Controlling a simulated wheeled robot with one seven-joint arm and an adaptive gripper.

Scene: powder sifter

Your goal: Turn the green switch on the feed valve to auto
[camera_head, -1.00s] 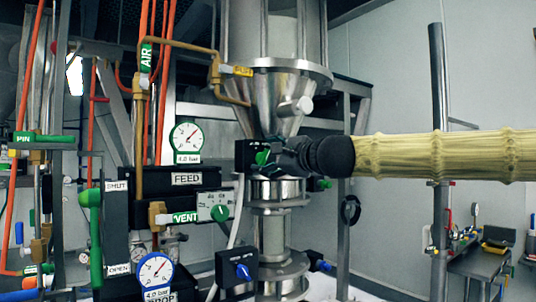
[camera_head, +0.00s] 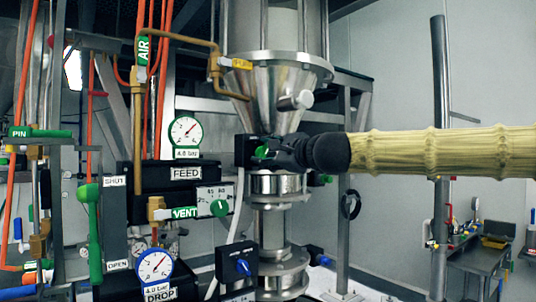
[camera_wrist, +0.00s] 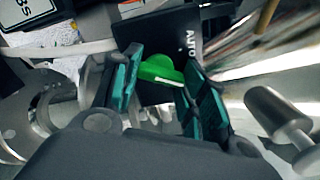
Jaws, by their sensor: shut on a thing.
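The green switch (camera_wrist: 158,71) sits on a black box (camera_wrist: 157,40) marked AUTO, and has a white line on its handle. In the wrist view my gripper (camera_wrist: 163,76) has its teal-padded fingers on either side of the switch, closed on it. The white line points to the right in that view, and the AUTO label is up and to the right of the switch. In the head view my gripper (camera_head: 278,152) reaches in from the right to the green switch (camera_head: 262,152) on the black box (camera_head: 244,151), below the steel cone. The other switch labels are hidden.
The steel cone (camera_head: 275,90) with a side stub stands above my gripper. A grey post (camera_head: 438,90) stands behind my arm.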

